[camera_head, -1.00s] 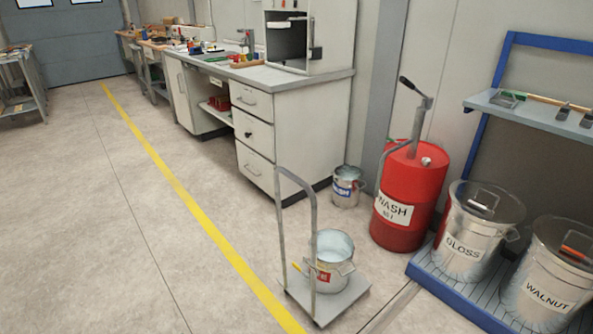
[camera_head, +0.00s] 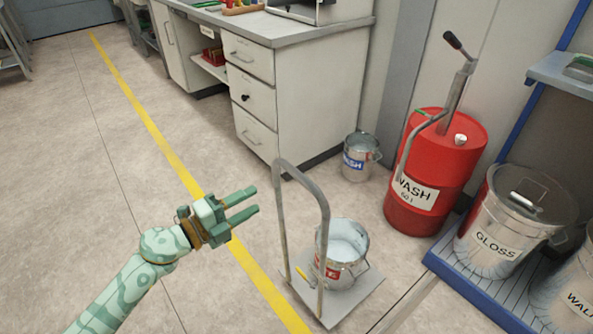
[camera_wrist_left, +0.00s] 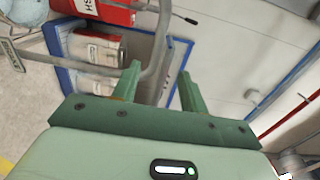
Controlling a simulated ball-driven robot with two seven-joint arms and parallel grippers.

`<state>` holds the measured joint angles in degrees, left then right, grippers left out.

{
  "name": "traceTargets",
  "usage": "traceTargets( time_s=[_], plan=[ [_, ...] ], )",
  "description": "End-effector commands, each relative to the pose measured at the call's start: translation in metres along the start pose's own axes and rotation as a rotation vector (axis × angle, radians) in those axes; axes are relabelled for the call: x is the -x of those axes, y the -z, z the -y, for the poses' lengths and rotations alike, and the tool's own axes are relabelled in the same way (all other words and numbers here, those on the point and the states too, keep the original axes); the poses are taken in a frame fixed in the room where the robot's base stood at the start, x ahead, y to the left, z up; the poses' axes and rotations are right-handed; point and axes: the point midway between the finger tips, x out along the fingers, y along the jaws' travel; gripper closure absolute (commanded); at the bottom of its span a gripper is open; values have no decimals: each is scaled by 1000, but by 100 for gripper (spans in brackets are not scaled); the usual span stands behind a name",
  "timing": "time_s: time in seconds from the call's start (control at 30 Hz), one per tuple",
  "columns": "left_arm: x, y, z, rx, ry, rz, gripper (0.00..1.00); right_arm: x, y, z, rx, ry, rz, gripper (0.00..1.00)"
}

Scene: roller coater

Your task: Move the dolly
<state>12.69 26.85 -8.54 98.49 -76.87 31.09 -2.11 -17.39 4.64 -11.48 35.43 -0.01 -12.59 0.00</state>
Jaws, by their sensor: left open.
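The dolly (camera_head: 354,307) is a small flat grey platform on the floor with a tall bent-tube handle (camera_head: 323,215) on its left side. A metal bucket (camera_head: 343,262) with a red label and pale contents stands on it. My left gripper (camera_head: 249,202) is open and empty, to the left of the handle and apart from it in the head view. In the left wrist view the grey handle tube (camera_wrist_left: 160,50) shows beyond the open fingers (camera_wrist_left: 158,82). My right gripper is not in view.
A red WASH drum (camera_head: 421,205) with a pump and a small WASH bucket (camera_head: 359,163) stand behind the dolly. GLOSS (camera_head: 500,240) and WALNUT cans stand on a blue-edged platform (camera_head: 470,288) at right. A workbench (camera_head: 290,85) is behind. Floor at left is clear.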

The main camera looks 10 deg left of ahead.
Motion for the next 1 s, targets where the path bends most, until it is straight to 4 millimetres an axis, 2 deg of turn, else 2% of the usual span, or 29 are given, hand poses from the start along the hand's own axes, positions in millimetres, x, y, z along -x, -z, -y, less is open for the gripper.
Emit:
traceTargets(
  time_s=[0.07, 0.17, 0.3, 0.5, 0.7, 0.97, 1.0],
  plan=[
    [-18, -1, 0, 0, 4, 1, 56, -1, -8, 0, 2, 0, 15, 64],
    [-45, -1, -1, 1, 3, 1, 56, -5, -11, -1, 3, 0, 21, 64],
    [-84, -1, 0, 3, 3, 2, 56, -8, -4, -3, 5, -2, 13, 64],
    [-127, -1, -1, 3, 1, 3, 56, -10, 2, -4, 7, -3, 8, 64],
    [-146, -2, -1, 3, 0, 4, 56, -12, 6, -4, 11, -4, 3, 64],
    [-148, -1, -1, 3, 0, 4, 56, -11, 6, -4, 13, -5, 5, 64],
    [-148, -1, -1, 3, 0, 4, 62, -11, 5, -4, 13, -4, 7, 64]
  ],
)
